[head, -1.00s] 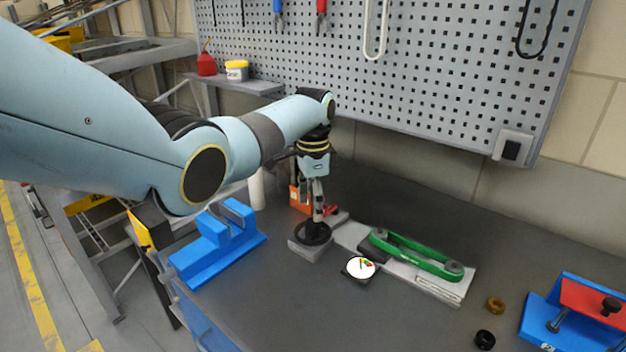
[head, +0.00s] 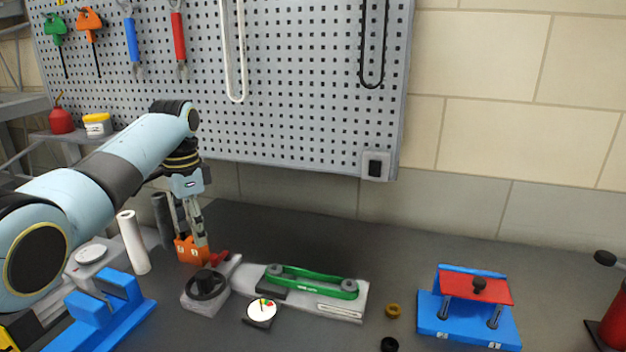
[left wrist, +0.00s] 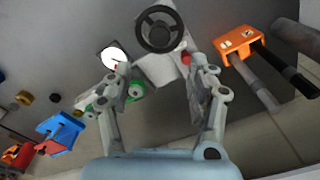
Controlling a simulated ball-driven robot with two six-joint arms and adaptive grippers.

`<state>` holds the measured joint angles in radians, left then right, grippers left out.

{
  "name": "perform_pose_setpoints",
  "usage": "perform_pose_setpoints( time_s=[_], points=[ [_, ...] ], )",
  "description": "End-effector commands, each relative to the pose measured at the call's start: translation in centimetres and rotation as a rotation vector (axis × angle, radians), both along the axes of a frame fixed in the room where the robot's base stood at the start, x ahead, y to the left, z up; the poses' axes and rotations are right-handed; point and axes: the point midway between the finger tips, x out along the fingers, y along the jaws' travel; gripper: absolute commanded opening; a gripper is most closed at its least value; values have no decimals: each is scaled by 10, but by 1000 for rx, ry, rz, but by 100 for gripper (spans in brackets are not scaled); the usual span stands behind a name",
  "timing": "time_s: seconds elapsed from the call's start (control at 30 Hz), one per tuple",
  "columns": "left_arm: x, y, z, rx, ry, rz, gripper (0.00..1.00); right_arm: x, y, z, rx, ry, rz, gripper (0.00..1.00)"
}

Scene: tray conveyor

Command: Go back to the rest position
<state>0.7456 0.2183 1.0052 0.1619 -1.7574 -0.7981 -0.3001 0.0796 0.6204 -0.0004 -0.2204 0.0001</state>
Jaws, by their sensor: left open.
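My left gripper (head: 194,218) is open and empty. In the head view it points down above the workbench, behind a black handwheel (head: 205,284) on a grey block and close to an orange block (head: 191,250). In the left wrist view its two fingers (left wrist: 158,88) are spread apart, with the handwheel (left wrist: 159,29) beyond them and the orange block (left wrist: 238,43) to the right. Nothing is between the fingers. My right gripper is in neither view.
A green belt (head: 312,282) spans two pulleys on a grey plate. A white-faced dial (head: 262,310) lies in front. Blue fixtures stand left (head: 104,307) and right (head: 468,308). A pegboard (head: 290,80) rises behind. Bench beyond the belt plate is clear.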

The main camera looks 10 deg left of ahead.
Motion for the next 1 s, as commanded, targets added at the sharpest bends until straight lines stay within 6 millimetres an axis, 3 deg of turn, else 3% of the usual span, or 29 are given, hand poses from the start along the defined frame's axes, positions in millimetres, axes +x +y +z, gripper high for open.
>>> perform_pose_setpoints(
  time_s=[0.17, 0.3, 0.43, 0.5, 0.7, 1.0],
  points=[
    [-27, -8, -31, 26, -21, 45, 59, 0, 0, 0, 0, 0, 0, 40],
    [-87, -24, -70, 60, -81, 141, 59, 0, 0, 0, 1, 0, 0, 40],
    [-158, -44, -89, 66, -150, 251, 59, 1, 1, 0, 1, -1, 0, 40],
    [-192, -53, -89, 60, -184, 305, 59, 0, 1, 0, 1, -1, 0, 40],
    [-260, -69, -74, 35, -249, 419, 59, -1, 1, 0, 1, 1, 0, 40],
    [-325, -83, -42, -4, -308, 536, 59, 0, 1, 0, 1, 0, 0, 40]
  ],
)
